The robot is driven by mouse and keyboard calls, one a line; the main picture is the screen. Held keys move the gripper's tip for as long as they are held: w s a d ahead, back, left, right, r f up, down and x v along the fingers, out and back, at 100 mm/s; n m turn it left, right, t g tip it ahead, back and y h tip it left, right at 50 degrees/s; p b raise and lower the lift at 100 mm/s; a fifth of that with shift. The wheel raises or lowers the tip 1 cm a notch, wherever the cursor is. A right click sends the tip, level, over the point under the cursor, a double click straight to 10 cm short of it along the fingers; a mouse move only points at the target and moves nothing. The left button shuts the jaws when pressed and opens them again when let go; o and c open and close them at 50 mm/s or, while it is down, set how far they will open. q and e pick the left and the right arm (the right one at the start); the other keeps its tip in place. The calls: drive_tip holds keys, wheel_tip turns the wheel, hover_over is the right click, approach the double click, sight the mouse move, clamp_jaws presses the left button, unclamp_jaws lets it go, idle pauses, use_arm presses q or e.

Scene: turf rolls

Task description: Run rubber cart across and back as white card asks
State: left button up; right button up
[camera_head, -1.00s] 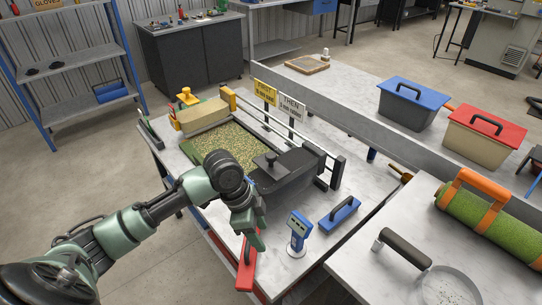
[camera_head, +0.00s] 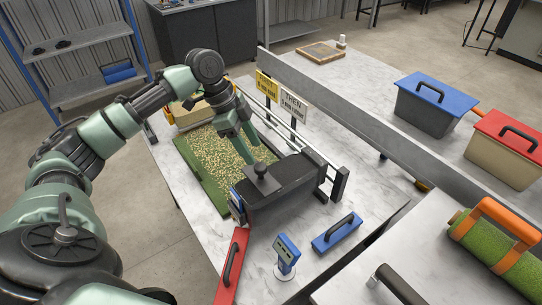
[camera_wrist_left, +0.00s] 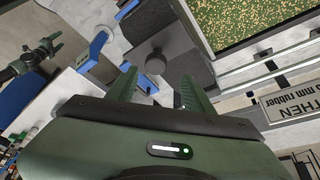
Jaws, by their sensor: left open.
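The dark grey cart (camera_head: 290,186), which I take for the rubber cart, stands at the near end of the rails with a black knob (camera_head: 261,171) on top. The speckled turf tray (camera_head: 201,178) lies beside it. My left gripper (camera_head: 247,150) is open and empty, fingers pointing down just beyond the knob. In the left wrist view the knob (camera_wrist_left: 155,62) shows ahead of the open fingers, apart from them. The white card (camera_head: 294,104) starts with "THEN"; in the wrist view this card (camera_wrist_left: 293,104) shows "mm rubber". A gripper (camera_wrist_left: 50,45), likely my right one, is small at left.
A beige cart (camera_head: 190,114) stands at the rails' far end. A yellow card (camera_head: 267,86) hangs beside the white one. Metal rails run along the right.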

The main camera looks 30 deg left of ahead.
sight(260, 166)
use_arm(q)
drive_tip(key=f, duration=0.1)
drive_tip(key=d+f, duration=0.1)
drive_tip(key=f+p, duration=0.1)
drive_tip(key=f, duration=0.1)
drive_tip(key=shift+s+d, duration=0.25)
drive_tip(key=shift+d, duration=0.1)
drive_tip(key=shift+x, duration=1.1)
drive_tip(key=shift+w+d+f+p, duration=0.1)
drive_tip(key=shift+w+f+p, duration=0.2)
drive_tip(key=shift+f, duration=0.1)
clamp_jaws()
use_arm(e)
drive_tip(key=s, duration=0.1)
drive_tip(key=s+r, duration=0.1)
drive_tip(key=s, duration=0.1)
drive_tip(key=shift+d+r, duration=0.15)
drive_tip(key=shift+r, duration=0.15)
